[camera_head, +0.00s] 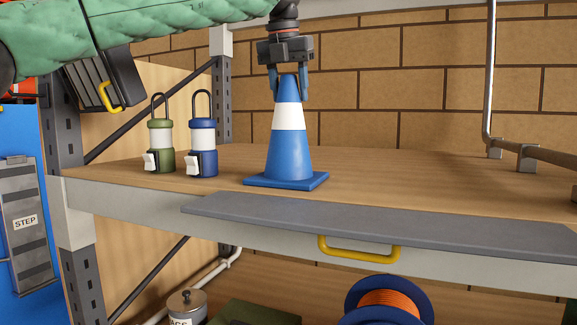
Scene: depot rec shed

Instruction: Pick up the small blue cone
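The small blue cone (288,155) with a white band stands upright on the wooden shelf (400,175), on its square blue base. My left gripper (288,88) comes down from above, pointing downward. Its two fingers are on either side of the cone's narrow top, very close to it. I cannot tell whether they press on it. My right gripper is not in view.
A green lantern (160,140) and a blue lantern (203,140) stand left of the cone. A metal pipe (489,70) runs at right. The shelf right of the cone is clear.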

